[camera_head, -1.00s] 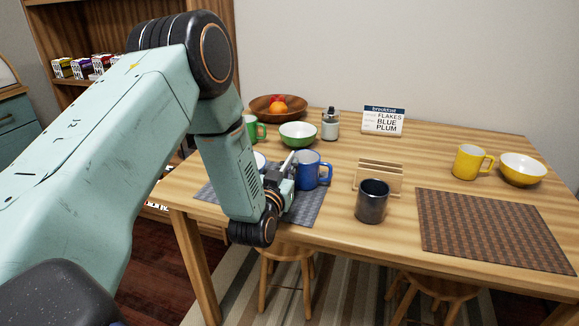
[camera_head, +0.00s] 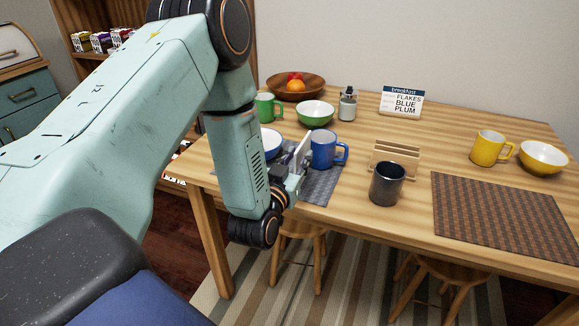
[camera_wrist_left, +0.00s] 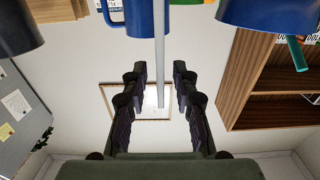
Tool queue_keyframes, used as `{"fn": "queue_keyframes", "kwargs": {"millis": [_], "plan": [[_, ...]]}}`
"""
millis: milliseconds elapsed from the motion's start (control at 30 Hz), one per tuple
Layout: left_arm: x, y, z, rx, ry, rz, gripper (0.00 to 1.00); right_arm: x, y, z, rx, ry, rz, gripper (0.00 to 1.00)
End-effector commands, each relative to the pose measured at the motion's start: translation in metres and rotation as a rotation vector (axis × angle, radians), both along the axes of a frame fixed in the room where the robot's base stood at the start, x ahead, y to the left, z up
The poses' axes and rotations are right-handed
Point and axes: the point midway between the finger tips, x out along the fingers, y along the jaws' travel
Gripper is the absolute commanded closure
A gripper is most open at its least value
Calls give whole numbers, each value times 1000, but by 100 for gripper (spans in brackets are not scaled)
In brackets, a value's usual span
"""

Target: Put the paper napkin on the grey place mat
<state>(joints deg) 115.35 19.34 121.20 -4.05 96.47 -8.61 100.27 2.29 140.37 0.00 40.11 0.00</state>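The grey place mat (camera_head: 319,188) lies at the table's left front corner, partly hidden by my left arm. A pale, thin upright sheet, apparently the paper napkin (camera_head: 301,150), stands at my left gripper (camera_head: 297,172), beside the blue mug (camera_head: 324,149). In the left wrist view the napkin (camera_wrist_left: 160,50) is an edge-on grey strip between the two fingers of the left gripper (camera_wrist_left: 158,75). A gap shows on each side of it, so the fingers look open around it. I cannot tell whether its lower edge touches the mat. My right gripper is out of view.
A blue-and-white bowl (camera_head: 270,143) is behind my left arm. A wooden holder (camera_head: 396,160), which looks empty, stands behind a dark cup (camera_head: 387,184). A brown woven mat (camera_head: 500,215) lies to the right. Stools (camera_head: 298,245) stand under the front edge.

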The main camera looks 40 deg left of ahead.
Motion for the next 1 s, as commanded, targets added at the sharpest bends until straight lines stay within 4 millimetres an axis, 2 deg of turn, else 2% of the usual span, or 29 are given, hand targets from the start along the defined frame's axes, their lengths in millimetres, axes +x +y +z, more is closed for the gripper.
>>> {"fn": "queue_keyframes", "kwargs": {"millis": [100, 300, 533, 633, 733, 833, 900, 967, 1000], "plan": [[-24, -6, -1, 0, 6, 0, 72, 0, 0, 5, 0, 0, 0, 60], [-49, -12, -1, 0, 3, -1, 72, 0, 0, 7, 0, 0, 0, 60], [-57, -14, 0, 0, 1, -1, 72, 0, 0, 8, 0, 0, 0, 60], [-59, -18, -11, -8, 41, -13, 72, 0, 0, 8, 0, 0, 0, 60], [-71, -32, -46, -38, 190, -49, 72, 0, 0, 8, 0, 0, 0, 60], [-100, -54, -101, -86, 434, -101, 72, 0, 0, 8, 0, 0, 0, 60], [-131, -69, -139, -117, 620, -131, 72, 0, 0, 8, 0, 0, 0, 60], [-163, -80, -167, -142, 779, -150, 72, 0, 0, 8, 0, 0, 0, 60], [-187, -87, -183, -156, 886, -160, 72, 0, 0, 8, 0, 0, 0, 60]]}}
